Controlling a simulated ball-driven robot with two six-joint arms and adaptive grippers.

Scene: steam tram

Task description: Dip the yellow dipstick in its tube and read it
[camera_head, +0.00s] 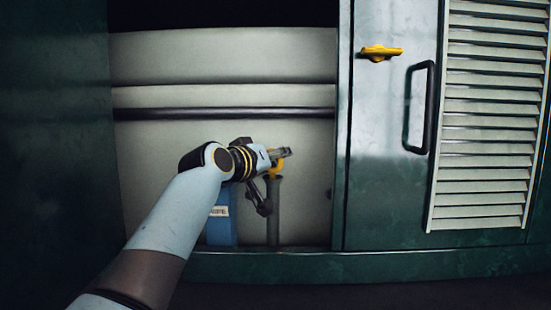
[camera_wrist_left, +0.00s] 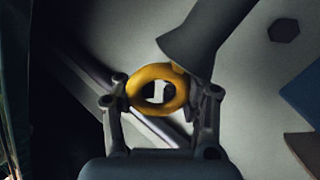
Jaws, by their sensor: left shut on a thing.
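The yellow dipstick shows as a yellow ring handle (camera_head: 277,167) at the top of a grey upright tube (camera_head: 273,212) inside the open compartment. My left gripper (camera_head: 284,156) reaches in from the left and is shut on the ring. In the left wrist view the yellow ring (camera_wrist_left: 158,90) sits between my two fingers, close against the flared grey tube mouth (camera_wrist_left: 196,45). The dipstick's rod is not visible, so I cannot tell how deep it sits. My right gripper is not in view.
A blue box with a white label (camera_head: 219,211) stands left of the tube. A dark horizontal pipe (camera_head: 220,114) crosses behind, above the gripper. At right is a green door with a yellow latch (camera_head: 380,52), a black handle (camera_head: 419,107) and a louvred panel (camera_head: 488,120).

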